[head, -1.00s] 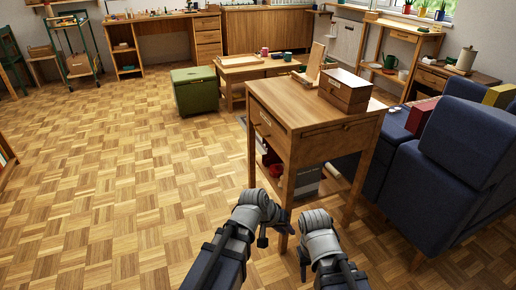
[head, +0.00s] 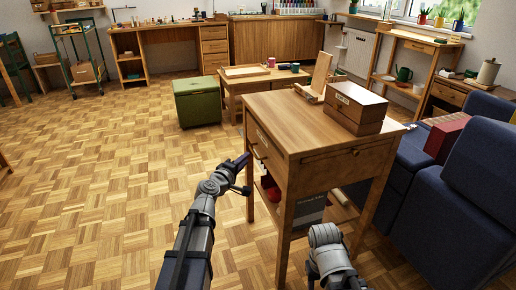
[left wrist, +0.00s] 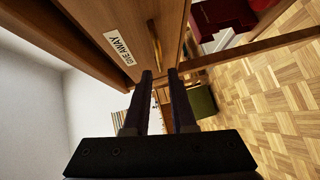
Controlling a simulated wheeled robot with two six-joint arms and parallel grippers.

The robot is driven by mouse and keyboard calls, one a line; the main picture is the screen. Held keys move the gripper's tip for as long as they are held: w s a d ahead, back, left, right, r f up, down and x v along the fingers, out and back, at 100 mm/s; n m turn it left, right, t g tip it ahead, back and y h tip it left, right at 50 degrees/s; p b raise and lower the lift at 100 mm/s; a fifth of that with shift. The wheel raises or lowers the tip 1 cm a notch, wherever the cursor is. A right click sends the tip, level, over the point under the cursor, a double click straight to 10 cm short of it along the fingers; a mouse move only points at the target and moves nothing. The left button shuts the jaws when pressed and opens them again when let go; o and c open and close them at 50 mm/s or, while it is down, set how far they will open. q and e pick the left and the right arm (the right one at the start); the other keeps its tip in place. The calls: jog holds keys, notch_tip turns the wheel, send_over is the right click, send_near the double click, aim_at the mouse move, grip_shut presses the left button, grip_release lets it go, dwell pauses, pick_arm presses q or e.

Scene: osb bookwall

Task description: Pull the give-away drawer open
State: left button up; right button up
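The give-away drawer (head: 262,145) is in the side of a wooden stand, with its front facing left in the head view. In the left wrist view its front (left wrist: 135,18) carries a white "GIVE AWAY" label (left wrist: 123,48) and a brass bar handle (left wrist: 155,44). The drawer looks shut. My left gripper (head: 246,160) is beside the drawer front. In the left wrist view its two dark fingers (left wrist: 159,73) are apart with a narrow, empty gap, pointing towards the handle and just short of it. My right arm is low at the front; its fingers are hidden.
A wooden box (head: 353,105) sits on the stand's top (head: 290,115). Red things (head: 271,188) lie on the shelf below. A blue sofa (head: 450,205) stands at the right. A green stool (head: 197,102) is behind. The parquet floor (head: 110,190) at left is clear.

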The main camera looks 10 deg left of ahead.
aim_at(253, 151)
pick_arm(q)
jog(key=shift+b+x, duration=0.55)
jog(key=shift+x, duration=3.4)
grip_shut()
